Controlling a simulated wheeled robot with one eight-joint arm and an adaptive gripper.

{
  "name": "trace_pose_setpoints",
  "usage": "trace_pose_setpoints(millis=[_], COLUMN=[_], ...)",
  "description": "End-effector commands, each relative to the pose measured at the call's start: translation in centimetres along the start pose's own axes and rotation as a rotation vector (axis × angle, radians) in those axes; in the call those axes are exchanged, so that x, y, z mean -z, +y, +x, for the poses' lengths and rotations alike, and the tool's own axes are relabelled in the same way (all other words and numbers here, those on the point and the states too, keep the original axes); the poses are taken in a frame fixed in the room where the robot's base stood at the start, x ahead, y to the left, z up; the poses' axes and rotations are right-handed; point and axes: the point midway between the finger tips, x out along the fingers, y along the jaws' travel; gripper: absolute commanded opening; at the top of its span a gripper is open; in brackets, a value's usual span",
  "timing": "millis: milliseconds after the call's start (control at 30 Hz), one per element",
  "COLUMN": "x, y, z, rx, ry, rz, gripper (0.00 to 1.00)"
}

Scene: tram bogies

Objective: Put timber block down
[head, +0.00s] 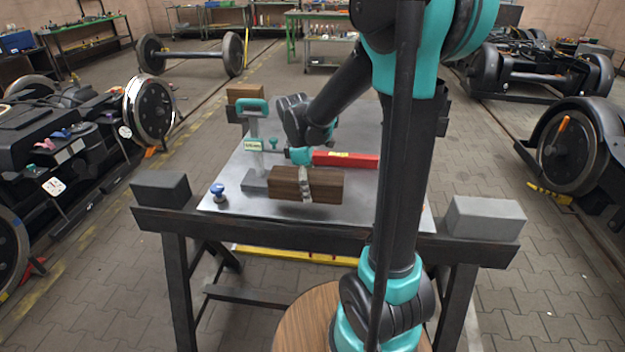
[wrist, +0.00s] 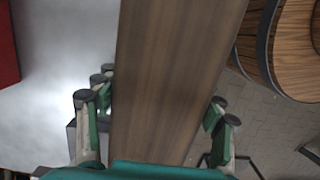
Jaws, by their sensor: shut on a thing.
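The brown timber block (head: 330,186) lies lengthwise across the picture over the front part of the grey metal table top (head: 230,205). My gripper (head: 305,185) is shut on it near its middle, with a finger down its front face. I cannot tell whether the block's underside touches the table top or hangs just above it. In the wrist view the block (wrist: 175,70) runs between the fingers of my gripper (wrist: 160,105), with fingers on both sides. The block's far face is hidden.
A red bar (head: 345,160) lies just behind the block. A teal-handled tool (head: 253,140) stands close to its left, and a blue-topped knob (head: 218,190) is further left. Dark (head: 160,188) and grey (head: 485,216) blocks sit at the table's front corners. Bare table shows in front.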

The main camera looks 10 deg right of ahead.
Motion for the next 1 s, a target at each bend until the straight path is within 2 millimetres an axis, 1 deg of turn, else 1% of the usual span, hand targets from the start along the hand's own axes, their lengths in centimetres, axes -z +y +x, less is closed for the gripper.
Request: trace_pose_setpoints(millis=[33, 200, 333, 400, 567, 667, 800, 900, 1000], x=[0.0, 0.0, 0.0, 0.0, 0.0, 0.0, 0.3, 0.5, 0.6], y=[1.3, 4.8, 6.5, 7.1, 7.7, 8.6, 8.4, 8.4, 8.4], z=[0.0, 0.0, 0.0, 0.0, 0.0, 0.0, 2.1, 3.2, 3.5], rx=[0.001, 0.001, 0.000, 0.000, 0.000, 0.000, 0.000, 0.000, 0.000], ry=[0.000, 0.000, 0.000, 0.000, 0.000, 0.000, 0.000, 0.000, 0.000], rz=[0.003, 0.002, 0.001, 0.001, 0.000, 0.001, 0.000, 0.000, 0.000], gripper=[0.08, 0.08, 0.08, 0.08, 0.08, 0.08, 0.08, 0.08, 0.08])
